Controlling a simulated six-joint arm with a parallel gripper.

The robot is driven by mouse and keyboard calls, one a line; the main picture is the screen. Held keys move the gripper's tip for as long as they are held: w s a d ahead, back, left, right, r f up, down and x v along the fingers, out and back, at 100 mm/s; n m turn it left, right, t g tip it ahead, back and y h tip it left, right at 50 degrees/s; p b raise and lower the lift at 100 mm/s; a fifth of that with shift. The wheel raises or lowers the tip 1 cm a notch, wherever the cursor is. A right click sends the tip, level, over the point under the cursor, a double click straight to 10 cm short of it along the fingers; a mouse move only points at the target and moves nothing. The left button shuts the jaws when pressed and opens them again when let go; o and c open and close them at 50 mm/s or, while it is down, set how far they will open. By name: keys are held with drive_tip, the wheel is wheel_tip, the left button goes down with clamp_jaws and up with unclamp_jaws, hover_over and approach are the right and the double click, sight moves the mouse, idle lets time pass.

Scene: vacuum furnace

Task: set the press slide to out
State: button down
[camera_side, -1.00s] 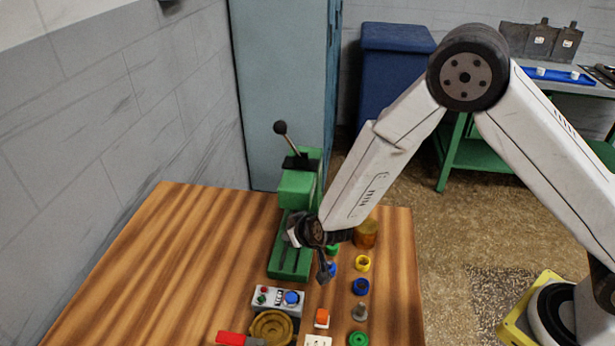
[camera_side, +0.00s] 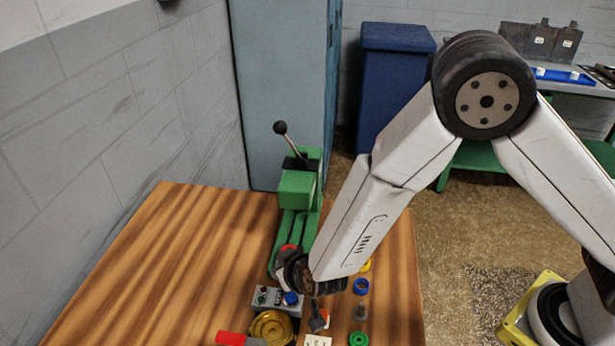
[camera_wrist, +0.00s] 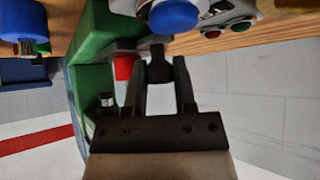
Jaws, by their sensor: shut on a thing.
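The green press (camera_side: 299,190) stands at the back of the wooden table, its lever with a black ball raised. Its long green base (camera_side: 293,228) with dark grooves runs toward the front. A grey slide plate (camera_wrist: 125,47) carrying a red part (camera_wrist: 124,67) shows in the wrist view; the red part also shows in the side view (camera_side: 288,247) at the base's front end. My gripper (camera_wrist: 160,72) is shut on the slide's dark knob (camera_wrist: 158,66). In the side view my gripper (camera_side: 284,276) is at the front end of the base and partly hides the slide.
A grey control box (camera_side: 268,296) with a blue button stands close in front of my gripper. A brass dish (camera_side: 270,328) and a red handle (camera_side: 231,338) lie further forward. Small coloured parts (camera_side: 361,286) stand to the right. The table's left side is clear.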

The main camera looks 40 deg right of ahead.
drive_tip(key=shift+s+a, duration=0.15)
drive_tip(key=shift+a, duration=0.1)
drive_tip(key=c, duration=0.7)
unclamp_jaws()
drive_tip(key=shift+r, duration=0.1)
drive_tip(key=shift+d, duration=0.1)
drive_tip(key=shift+v, duration=3.9)
